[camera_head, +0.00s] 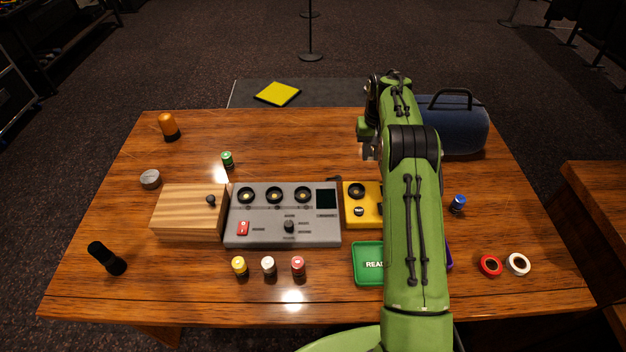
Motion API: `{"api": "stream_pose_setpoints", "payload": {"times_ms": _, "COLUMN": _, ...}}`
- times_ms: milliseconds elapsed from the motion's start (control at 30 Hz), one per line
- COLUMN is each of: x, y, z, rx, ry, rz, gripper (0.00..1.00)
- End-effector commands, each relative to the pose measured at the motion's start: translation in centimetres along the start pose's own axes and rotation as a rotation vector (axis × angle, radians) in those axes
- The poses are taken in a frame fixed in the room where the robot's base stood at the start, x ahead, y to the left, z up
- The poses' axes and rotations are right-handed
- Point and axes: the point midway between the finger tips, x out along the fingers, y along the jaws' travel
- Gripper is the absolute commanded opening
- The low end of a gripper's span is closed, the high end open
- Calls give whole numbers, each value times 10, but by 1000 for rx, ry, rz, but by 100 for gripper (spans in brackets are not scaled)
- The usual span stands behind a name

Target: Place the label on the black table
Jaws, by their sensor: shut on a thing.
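My green arm reaches forward over the right half of the wooden desk. My gripper (369,150) is at its far end, above the desk behind the yellow box, left of the blue speaker. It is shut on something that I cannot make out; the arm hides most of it. A low black surface (245,92), likely the black table, lies beyond the desk's far edge, with a flat yellow square (277,93) on it. I cannot tell which thing is the label.
A grey mixer (262,226) stands mid-desk between a wooden box (187,212) and the yellow box (362,205). The blue speaker (465,125) is at the back right. Small jars (268,266) line the front; tape rolls (490,265) lie right. The back middle is mostly clear.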

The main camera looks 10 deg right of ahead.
Motion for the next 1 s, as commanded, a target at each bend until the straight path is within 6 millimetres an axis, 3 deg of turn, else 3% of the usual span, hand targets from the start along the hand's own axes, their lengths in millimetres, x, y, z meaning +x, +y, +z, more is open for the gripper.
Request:
{"api": "stream_pose_setpoints", "payload": {"times_ms": 567, "x": 100, "y": 0, "z": 0, "rx": 0, "ry": -2, "rz": 0, "gripper": 0}}
{"api": "stream_pose_setpoints", "payload": {"times_ms": 933, "x": 106, "y": 0, "z": 0, "rx": 0, "ry": 1, "rz": 1, "gripper": 0}}
{"api": "stream_pose_setpoints", "payload": {"times_ms": 967, "x": 105, "y": 0, "z": 0, "rx": 0, "ry": 1, "rz": 1, "gripper": 25}}
{"api": "stream_pose_setpoints", "payload": {"times_ms": 1000, "x": 105, "y": 0, "z": 0, "rx": 0, "ry": 1, "rz": 1, "gripper": 32}}
